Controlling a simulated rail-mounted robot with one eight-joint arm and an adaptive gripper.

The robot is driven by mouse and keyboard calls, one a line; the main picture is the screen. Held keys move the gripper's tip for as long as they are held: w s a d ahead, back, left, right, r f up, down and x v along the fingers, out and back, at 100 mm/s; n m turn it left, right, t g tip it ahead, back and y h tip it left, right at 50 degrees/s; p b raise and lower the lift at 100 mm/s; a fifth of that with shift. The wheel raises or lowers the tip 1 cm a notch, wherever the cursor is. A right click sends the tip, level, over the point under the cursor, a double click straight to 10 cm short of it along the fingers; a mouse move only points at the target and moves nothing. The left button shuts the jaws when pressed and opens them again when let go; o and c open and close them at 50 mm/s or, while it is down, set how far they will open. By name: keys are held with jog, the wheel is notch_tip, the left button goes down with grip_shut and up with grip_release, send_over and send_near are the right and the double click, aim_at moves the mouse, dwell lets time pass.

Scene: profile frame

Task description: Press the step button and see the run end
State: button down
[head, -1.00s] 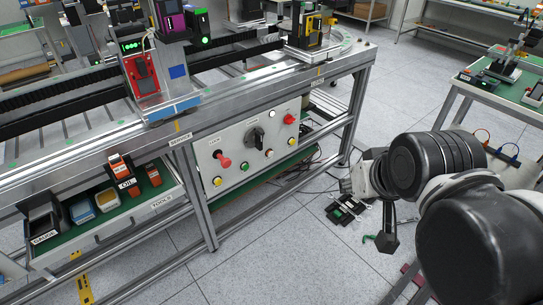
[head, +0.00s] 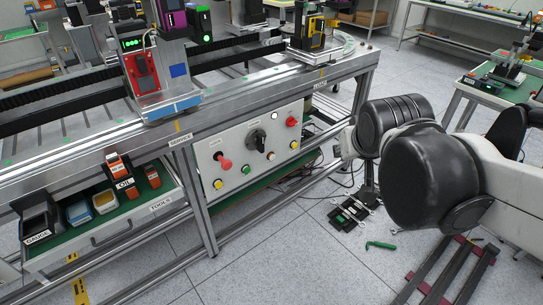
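The grey control panel (head: 236,150) is on the front of the bench frame. It carries a red mushroom knob (head: 224,162), a yellow button (head: 217,184), a green button (head: 246,169), a black rotary switch (head: 258,139), a white button (head: 275,117), a red knob (head: 291,121), another small button (head: 271,156) and a second yellow button (head: 294,145). The small labels are unreadable, so I cannot tell which is the step button. My gripper (head: 346,147) is right of the panel, apart from it. My arm hides most of it, including the fingers.
An open drawer (head: 130,219) with bins and orange boxes sticks out left of the panel. Above is the bench rail with a red-fronted carriage (head: 143,72) showing green lights. Tools (head: 352,212) and a green hex key (head: 381,245) lie on the floor. Floor before the panel is clear.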

aim_at(272, 157)
jog(key=w+f+t+h+b, duration=0.1)
jog(key=w+f+b, duration=0.3)
jog(key=w, duration=0.5)
jog(key=w+f+n+t+b, duration=0.1)
jog(key=w+f, duration=0.6)
jog(key=w, duration=0.1)
jog(key=w+f+t+h+b, duration=0.1)
jog(key=w+f+b, duration=0.3)
jog(key=w, duration=0.5)
jog(key=w+a+f+t+b, duration=0.1)
jog(key=w+f, duration=0.2)
jog(key=f, duration=0.6)
jog(key=w+a+f+n+t+b, duration=0.1)
jog(key=w+f, duration=0.3)
jog(key=f, duration=0.5)
jog(key=w+a+f+n+t+b, duration=0.1)
jog(key=w+a+f+b, duration=0.2)
jog(key=f, duration=0.6)
jog(key=shift+w+f+y, duration=0.2)
jog(key=shift+w+y, duration=0.1)
jog(key=shift+w, duration=0.05)
jog(key=shift+a, duration=0.1)
jog(key=w+a, duration=0.4)
jog(key=w, duration=0.3)
jog(key=shift+w+a, duration=0.2)
jog(key=shift+a, duration=0.1)
jog(key=shift+w+a, duration=0.25)
jog(key=shift+w, duration=0.1)
